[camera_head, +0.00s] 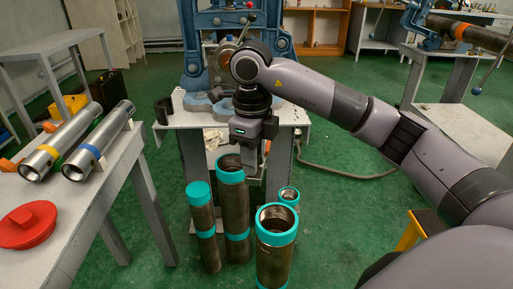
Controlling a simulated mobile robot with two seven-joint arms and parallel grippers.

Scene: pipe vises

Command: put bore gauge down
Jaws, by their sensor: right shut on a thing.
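My right gripper (264,143) points down over the front edge of the vise table (297,115), near the middle of the view. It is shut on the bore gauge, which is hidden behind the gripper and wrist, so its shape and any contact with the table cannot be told. My left gripper is not in view.
Several upright pipes with teal bands, one a wide pipe (275,243), stand on the floor below. A blue vise (196,50) stands behind my wrist. On the left bench (95,215) lie two steel pipes and a red cap (28,226).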

